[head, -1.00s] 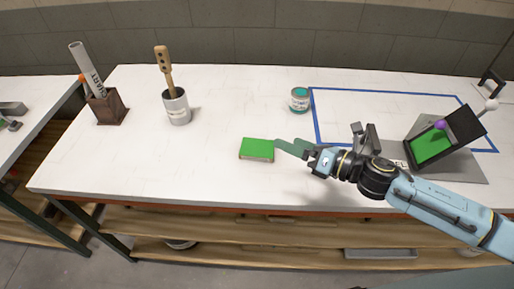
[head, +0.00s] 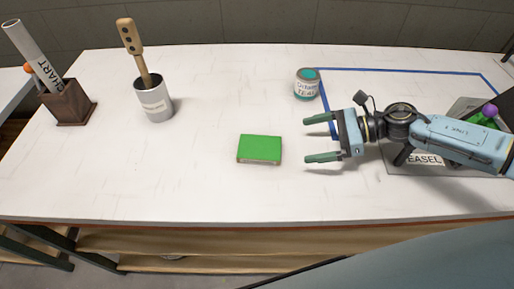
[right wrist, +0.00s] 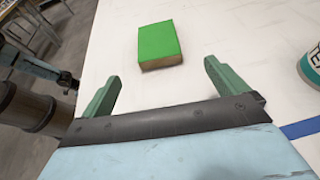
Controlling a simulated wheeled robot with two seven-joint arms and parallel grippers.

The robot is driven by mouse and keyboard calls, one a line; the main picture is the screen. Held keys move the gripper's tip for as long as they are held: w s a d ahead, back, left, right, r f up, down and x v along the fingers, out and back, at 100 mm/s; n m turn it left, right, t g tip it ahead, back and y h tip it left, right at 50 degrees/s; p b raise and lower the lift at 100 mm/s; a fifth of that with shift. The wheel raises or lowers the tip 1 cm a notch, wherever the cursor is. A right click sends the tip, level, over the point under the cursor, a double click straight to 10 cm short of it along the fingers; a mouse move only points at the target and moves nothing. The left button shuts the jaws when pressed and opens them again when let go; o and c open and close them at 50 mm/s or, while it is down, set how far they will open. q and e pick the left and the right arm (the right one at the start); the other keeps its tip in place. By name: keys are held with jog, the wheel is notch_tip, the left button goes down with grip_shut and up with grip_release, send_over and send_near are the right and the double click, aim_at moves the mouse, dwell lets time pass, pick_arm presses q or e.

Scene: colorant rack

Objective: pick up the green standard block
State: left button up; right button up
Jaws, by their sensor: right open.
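The green standard block (head: 259,149) lies flat on the white table, near the middle of the head view. It has a green top and a tan side. My right gripper (head: 320,138) is open and empty, to the right of the block and apart from it, with its fingers pointing left toward it. In the right wrist view the block (right wrist: 159,43) lies ahead of and between the two green fingertips (right wrist: 162,72), with a gap of bare table. My left gripper is not in view.
A teal-labelled can (head: 307,85) stands behind my right gripper. Blue tape (head: 400,70) outlines an area at the right, with a grey easel mat (head: 398,165) under my arm. A can with a wooden-handled tool (head: 154,100) and a brown holder (head: 67,104) stand at left. Table around the block is clear.

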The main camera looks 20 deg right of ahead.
jog(key=p, duration=0.1)
send_near(266, 147)
jog(key=x, duration=0.4)
jog(key=shift+w+a+f, duration=0.1)
jog(key=shift+w+f, duration=0.05)
jog(key=shift+f, duration=0.05)
jog(key=shift+p+x, duration=0.45)
jog(key=shift+x, duration=2.45)
jog(key=shift+a+r, duration=0.1)
jog(key=c, duration=1.1)
